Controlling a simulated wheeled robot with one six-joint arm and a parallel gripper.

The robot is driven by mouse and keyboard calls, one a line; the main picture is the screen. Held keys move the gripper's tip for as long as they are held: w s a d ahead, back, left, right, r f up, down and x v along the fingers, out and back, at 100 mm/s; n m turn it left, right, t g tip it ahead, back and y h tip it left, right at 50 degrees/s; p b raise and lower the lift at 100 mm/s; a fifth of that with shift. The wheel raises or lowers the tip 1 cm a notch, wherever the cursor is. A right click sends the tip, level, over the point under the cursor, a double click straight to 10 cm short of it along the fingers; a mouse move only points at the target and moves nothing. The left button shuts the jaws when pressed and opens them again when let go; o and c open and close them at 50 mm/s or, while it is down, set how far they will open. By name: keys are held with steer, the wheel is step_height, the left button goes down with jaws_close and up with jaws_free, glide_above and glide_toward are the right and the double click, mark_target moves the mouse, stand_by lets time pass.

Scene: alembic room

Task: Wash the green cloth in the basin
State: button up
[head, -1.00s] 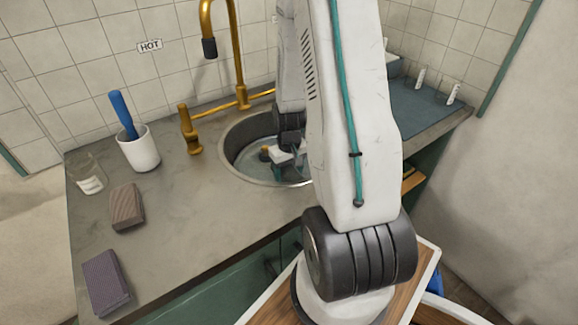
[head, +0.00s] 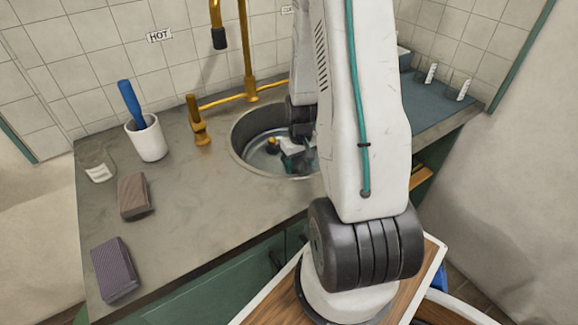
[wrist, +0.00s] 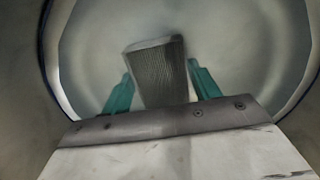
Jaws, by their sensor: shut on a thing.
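The round metal basin (head: 240,158) is set in the counter, partly hidden behind my arm. My gripper (head: 293,160) is down inside it. In the wrist view the two teal fingers of my gripper (wrist: 160,72) are shut on a folded, ribbed cloth (wrist: 162,80). The cloth looks grey to dull green in this dim light. The basin's pale inside and dark rim surround it in the wrist view (wrist: 235,45). I cannot tell whether the cloth touches the bottom or whether water stands there. In the head view the cloth is mostly hidden by the gripper.
A gold tap (head: 245,60) rises behind the basin, with a gold handle (head: 198,122) at its left. A white cup (head: 147,138) with a blue-handled tool, a glass (head: 98,165), a brown block (head: 134,196) and a purple block (head: 115,270) stand on the left counter.

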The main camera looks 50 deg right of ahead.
steer(key=shift+s+d, duration=0.2)
steer(key=shift+d, duration=0.5)
steer(key=shift+w+a, duration=0.2)
steer(key=shift+a, duration=0.55)
steer(key=shift+w+a, duration=0.15)
steer(key=shift+a, duration=0.55)
steer(key=shift+s+d, duration=0.2)
steer(key=shift+d, duration=0.55)
steer(key=shift+s+d, duration=0.15)
steer(key=shift+d, duration=0.55)
steer(key=shift+w+a, duration=0.2)
steer(key=shift+a, duration=0.55)
steer(key=shift+w+a, duration=0.15)
steer(key=shift+a, duration=0.55)
steer(key=shift+r, duration=4.5)
step_height(320, 180, up, 10)
steer(key=r, duration=0.1)
glide_above(295, 167)
steer(key=shift+s+r, duration=0.1)
steer(key=shift+r, duration=0.4)
